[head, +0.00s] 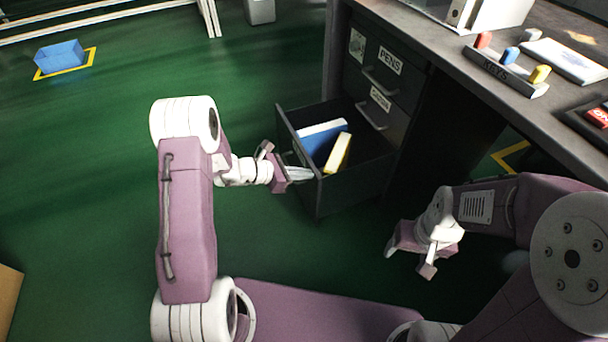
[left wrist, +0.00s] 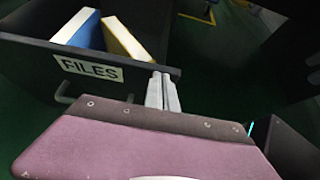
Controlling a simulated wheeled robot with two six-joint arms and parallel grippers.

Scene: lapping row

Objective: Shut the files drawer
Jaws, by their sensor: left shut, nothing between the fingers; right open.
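The files drawer (head: 335,198) is the bottom drawer of the dark desk pedestal and stands pulled out. A blue file and a yellow file (head: 338,153) lie inside it. In the left wrist view the drawer front (left wrist: 35,55) carries a FILES label (left wrist: 88,68) and a bar handle (left wrist: 66,92). My left gripper (head: 311,174) is shut and empty, its fingertips at the drawer front; the left wrist view shows the fingers (left wrist: 162,92) beside the label, near the front's top edge. I cannot tell if they touch. My right gripper (head: 408,262) is open, low in front of the desk, apart from the drawer.
Above it, the PENS drawer (head: 378,75) and another labelled drawer (head: 372,112) are shut. The desk top (head: 450,55) holds a KEYS rack (head: 505,72) with coloured pieces and a white box-like item. A blue box (head: 60,56) stands on the green floor at far left. The floor left of the drawer is clear.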

